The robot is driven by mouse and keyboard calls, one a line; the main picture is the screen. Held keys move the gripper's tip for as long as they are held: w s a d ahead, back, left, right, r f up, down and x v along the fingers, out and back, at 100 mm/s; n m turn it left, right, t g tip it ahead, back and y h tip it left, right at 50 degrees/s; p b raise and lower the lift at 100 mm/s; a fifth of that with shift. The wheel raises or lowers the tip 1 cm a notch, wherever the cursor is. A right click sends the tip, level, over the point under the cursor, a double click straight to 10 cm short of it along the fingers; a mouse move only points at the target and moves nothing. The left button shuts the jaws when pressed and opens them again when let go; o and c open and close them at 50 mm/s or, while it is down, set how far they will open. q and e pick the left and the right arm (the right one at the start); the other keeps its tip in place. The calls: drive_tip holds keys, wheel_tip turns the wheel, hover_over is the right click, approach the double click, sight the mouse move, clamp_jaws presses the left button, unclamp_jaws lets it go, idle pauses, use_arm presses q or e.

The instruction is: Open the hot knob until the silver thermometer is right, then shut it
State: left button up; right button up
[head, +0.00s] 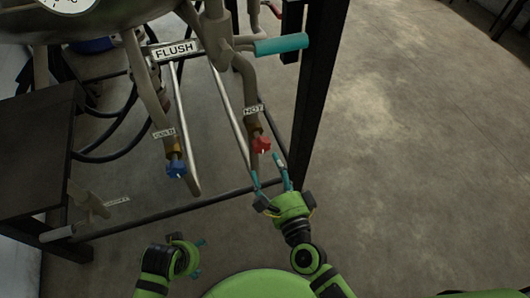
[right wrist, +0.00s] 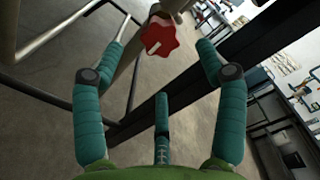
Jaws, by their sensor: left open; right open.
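The hot knob (head: 262,144) is red and sits on a pipe under a HOT label (head: 253,109). My right gripper (head: 268,169) is open just below it, fingers pointing up at it. In the right wrist view the red knob (right wrist: 160,38) lies ahead between the open fingertips (right wrist: 160,42), apart from both. A thermometer dial (head: 68,3) is cut off at the top left edge, so its needle cannot be read. My left gripper (head: 202,257) is open and empty, low in the head view, away from the pipes.
A blue knob (head: 176,168) is on the pipe to the left. A dark post (head: 316,90) rises right of the red knob. The floor to the right is clear.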

drive_tip(key=shift+v, duration=1.6)
drive_tip(key=s+f+n+g+y, duration=0.1)
drive_tip(key=s+f+n+g, duration=0.3)
drive_tip(key=f+n+g, duration=0.75)
drive_tip(key=s+d+f+n+g+h+p, duration=0.25)
drive_tip(key=s+d+f+n, duration=0.2)
drive_tip(key=d, duration=0.35)
drive_tip(key=s+d+f+n+g+h+p, duration=0.1)
drive_tip(key=s+d+f+n+h+p, duration=0.25)
drive_tip(key=s+d, duration=0.35)
use_arm(q)
drive_tip(key=s+a+g+p, duration=0.2)
drive_tip(key=s+a+p, duration=0.1)
drive_tip(key=s+p, duration=1.6)
use_arm(e)
drive_tip(key=s+d, duration=0.2)
drive_tip(key=s, duration=0.6)
drive_tip(key=s+d+r+g, duration=0.1)
drive_tip(key=s, duration=0.7)
drive_tip(key=shift+d+r+h, duration=0.25)
drive_tip(key=shift+d+h, duration=0.05)
drive_tip(key=shift+d, duration=0.05)
